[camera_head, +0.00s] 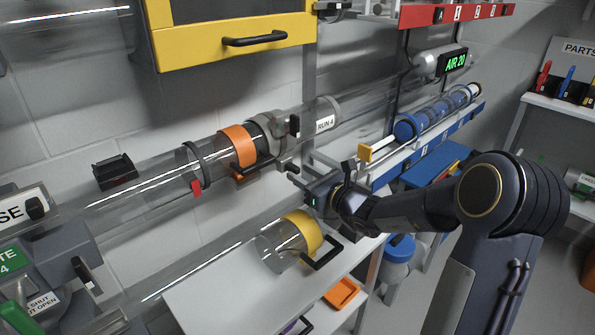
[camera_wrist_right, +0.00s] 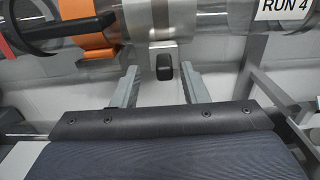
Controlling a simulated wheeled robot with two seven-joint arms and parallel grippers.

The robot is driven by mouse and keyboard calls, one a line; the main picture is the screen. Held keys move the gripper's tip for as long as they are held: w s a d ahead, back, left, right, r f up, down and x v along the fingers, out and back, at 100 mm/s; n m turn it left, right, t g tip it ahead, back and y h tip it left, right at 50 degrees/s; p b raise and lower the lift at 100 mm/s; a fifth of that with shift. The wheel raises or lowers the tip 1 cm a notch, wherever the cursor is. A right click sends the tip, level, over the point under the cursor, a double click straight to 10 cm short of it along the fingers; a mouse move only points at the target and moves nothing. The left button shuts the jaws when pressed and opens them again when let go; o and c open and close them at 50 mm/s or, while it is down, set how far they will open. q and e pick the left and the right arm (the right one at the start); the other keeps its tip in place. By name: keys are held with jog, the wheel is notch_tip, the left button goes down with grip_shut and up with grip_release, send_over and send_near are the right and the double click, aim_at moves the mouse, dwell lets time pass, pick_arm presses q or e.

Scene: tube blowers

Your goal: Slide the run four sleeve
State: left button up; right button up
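A clear horizontal tube (camera_head: 330,110) runs along the wall with a RUN 4 label (camera_head: 325,123). An orange band (camera_head: 238,147) with a dark handle sits around it, left of a grey bracket (camera_head: 283,135); it looks like the sleeve. In the right wrist view, the orange band (camera_wrist_right: 92,42) is at upper left and the RUN 4 label (camera_wrist_right: 284,6) at upper right. My right gripper (camera_head: 298,178) is below and right of the band, apart from it. Its fingers (camera_wrist_right: 158,85) are spread, with a dark knob (camera_wrist_right: 164,72) showing between them. My left gripper is not in view.
A yellow cabinet door (camera_head: 230,40) hangs above. An orange tray (camera_head: 342,293) is lower down.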

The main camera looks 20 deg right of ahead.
jog(key=v, duration=0.5)
jog(key=shift+s, duration=0.15)
jog(key=s+a+r+n+g+y, duration=0.2)
jog(key=s+a+n+g+y, duration=0.15)
jog(key=s+a+n, duration=0.4)
jog(key=s+a+r+n+g+y, duration=0.2)
jog(key=s+a+n+g, duration=0.2)
jog(key=s+a+n, duration=0.4)
jog(key=s+d+f+n+g+h, duration=0.2)
jog(key=s+f+n+h, duration=0.15)
jog(key=s+n, duration=0.35)
jog(key=s+d+f+n+g+h, duration=0.25)
jog(key=s+f+n, duration=0.25)
jog(key=s+n, duration=0.3)
notch_tip(320, 180, up, 20)
jog(key=d+h+p, duration=0.1)
jog(key=p, duration=2)
jog(key=shift+t, duration=0.3)
